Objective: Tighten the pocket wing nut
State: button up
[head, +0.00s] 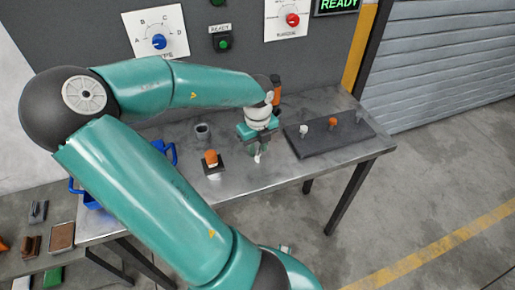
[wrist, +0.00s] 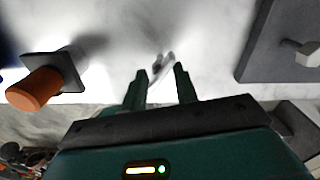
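My gripper (head: 257,147) points down over the metal table, between a small orange-topped piece and a dark board. In the wrist view, my gripper (wrist: 160,80) has its two dark green fingers apart with a gap between them. A small grey piece (wrist: 162,66), which may be the wing nut, shows just beyond the fingertips, in line with the gap. It is small and blurred, and I cannot tell whether the fingers touch it. In the head view, a small pale piece (head: 257,158) shows just below the gripper.
An orange cylinder (wrist: 36,89) on a dark square plate (head: 212,172) stands left of the gripper. A dark board (head: 330,144) with several small pieces lies to the right. A grey cup (head: 203,132) and blue handles (head: 165,152) are further left. A panel with knobs (head: 158,40) rises behind.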

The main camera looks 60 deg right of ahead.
aim_at(258, 149)
jog(key=shift+n, duration=0.3)
jog(key=shift+r, duration=0.1)
jog(key=shift+r, duration=3.4)
